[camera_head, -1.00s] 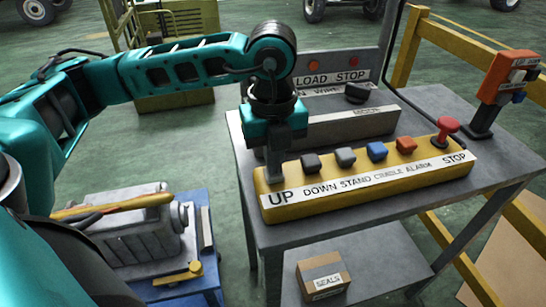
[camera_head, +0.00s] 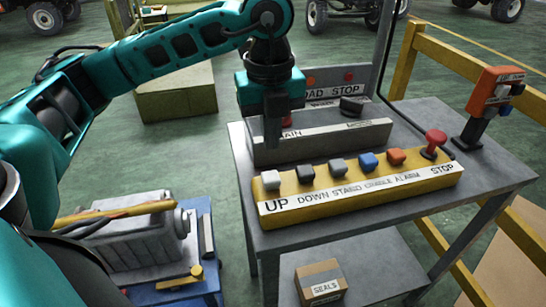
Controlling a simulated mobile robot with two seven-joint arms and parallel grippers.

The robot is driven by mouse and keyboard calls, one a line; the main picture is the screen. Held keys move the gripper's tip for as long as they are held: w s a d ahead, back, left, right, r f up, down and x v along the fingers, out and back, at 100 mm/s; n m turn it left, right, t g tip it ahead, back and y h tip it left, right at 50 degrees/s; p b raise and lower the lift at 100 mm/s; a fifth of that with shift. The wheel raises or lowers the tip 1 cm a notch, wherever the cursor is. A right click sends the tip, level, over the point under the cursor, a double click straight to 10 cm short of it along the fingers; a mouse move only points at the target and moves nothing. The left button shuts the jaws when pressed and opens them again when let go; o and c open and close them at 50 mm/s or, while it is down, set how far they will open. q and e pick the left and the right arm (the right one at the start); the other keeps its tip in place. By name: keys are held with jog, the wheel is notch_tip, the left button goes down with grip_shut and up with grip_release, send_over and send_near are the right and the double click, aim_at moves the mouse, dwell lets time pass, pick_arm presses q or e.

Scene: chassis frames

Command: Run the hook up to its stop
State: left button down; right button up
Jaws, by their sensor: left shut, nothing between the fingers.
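The yellow button box (camera_head: 360,198) lies on the grey table. Its front label reads UP, DOWN, STAND, CRADLE, ALARM, STOP. The white UP button (camera_head: 270,180) is at its left end, uncovered. The DOWN button (camera_head: 305,173) is dark grey, and the red mushroom STOP button (camera_head: 435,139) stands at the right end. My left gripper (camera_head: 272,142) is shut and empty, pointing down above and behind the UP button, in front of the left part of the grey box. It appears clear of the buttons. No hook is in view. My right gripper is not in view.
The grey box (camera_head: 330,139) behind bears a black knob (camera_head: 351,106); a red part beside my gripper is partly hidden. A LOAD STOP panel (camera_head: 362,85) has two reddish lamps. An orange device (camera_head: 495,90) stands right. A SEALS carton (camera_head: 321,281) sits on the lower shelf.

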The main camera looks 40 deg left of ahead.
pick_arm(q)
notch_tip(320, 180, up, 6)
jog(key=shift+a+f, duration=0.1)
jog(key=shift+a, duration=0.05)
dwell(1.0)
